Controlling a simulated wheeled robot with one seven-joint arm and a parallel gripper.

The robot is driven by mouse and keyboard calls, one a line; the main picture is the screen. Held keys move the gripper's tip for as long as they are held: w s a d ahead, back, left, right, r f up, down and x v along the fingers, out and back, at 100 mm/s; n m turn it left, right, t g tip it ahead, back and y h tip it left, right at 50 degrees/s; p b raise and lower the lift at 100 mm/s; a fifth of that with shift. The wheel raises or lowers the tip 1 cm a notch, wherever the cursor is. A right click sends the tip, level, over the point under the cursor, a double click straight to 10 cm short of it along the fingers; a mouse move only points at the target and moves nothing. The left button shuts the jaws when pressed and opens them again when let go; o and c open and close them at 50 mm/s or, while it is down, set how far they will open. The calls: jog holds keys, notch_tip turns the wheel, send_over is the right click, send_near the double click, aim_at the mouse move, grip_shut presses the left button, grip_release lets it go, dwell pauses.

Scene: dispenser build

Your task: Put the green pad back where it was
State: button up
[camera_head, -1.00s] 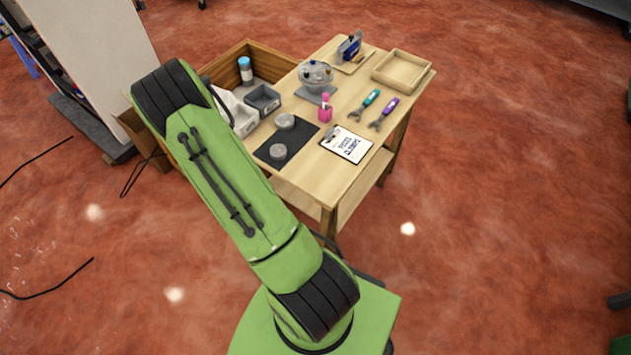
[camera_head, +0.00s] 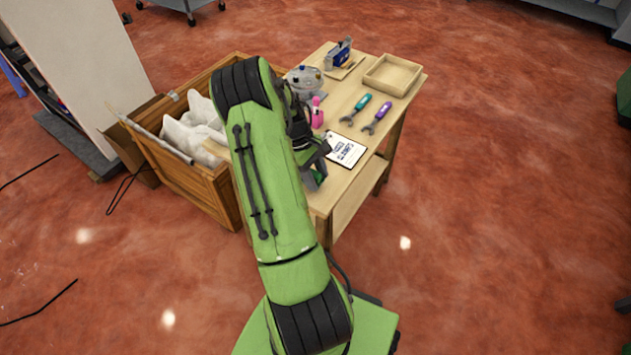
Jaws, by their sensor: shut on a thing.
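My gripper (camera_head: 314,165) is partly in view beside my green forearm, low over the near left part of the wooden table. It is shut on a small dark green piece (camera_head: 320,177) that shows at its fingers. This looks like the green pad, but it is small and mostly covered. I cannot tell whether it touches the table top. The black mat and the grey discs on the table are hidden behind my arm.
The wooden table (camera_head: 335,194) holds a clipboard (camera_head: 346,151), a teal wrench (camera_head: 353,109), a purple wrench (camera_head: 377,119), a pink bottle (camera_head: 317,112), a silver bowl (camera_head: 303,80), a wooden tray (camera_head: 391,76) and a blue device (camera_head: 340,54). A crate (camera_head: 185,178) with white bags stands left.

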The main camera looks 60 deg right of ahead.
jog(key=shift+f, duration=0.85)
jog(key=shift+f, duration=0.2)
jog(key=o, duration=1.1)
jog(key=shift+r, duration=0.1)
